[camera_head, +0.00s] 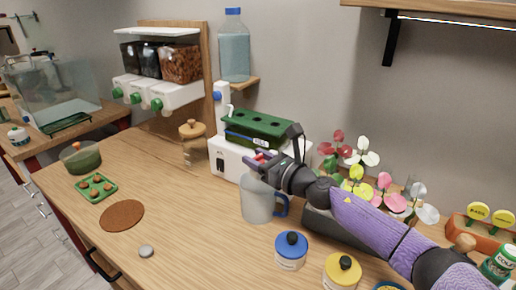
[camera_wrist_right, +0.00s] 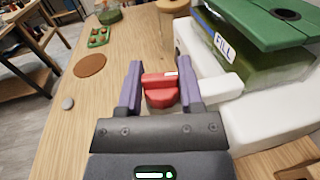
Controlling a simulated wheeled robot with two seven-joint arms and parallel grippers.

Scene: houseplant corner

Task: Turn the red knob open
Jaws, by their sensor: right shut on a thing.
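The red knob (camera_wrist_right: 162,94) sits at the front of the white base (camera_wrist_right: 235,88) of a green-topped tank labelled FILL (camera_wrist_right: 285,66). In the head view, only a bit of the knob (camera_head: 260,157) shows between my fingers. My right gripper (camera_head: 262,162) is shut on the knob; in the right wrist view its purple fingers (camera_wrist_right: 153,80) stand on either side of it. A grey mug (camera_head: 257,203) with a blue handle stands on the table below the gripper. My left gripper is in neither view.
Blue-lidded (camera_head: 290,251) and yellow-lidded (camera_head: 342,273) jars stand at the front, near my right arm. Flowers (camera_head: 350,155) stand behind that arm. A wooden-lidded jar (camera_head: 193,150) stands left of the tank. The table around the brown mat (camera_head: 122,216) is mostly clear.

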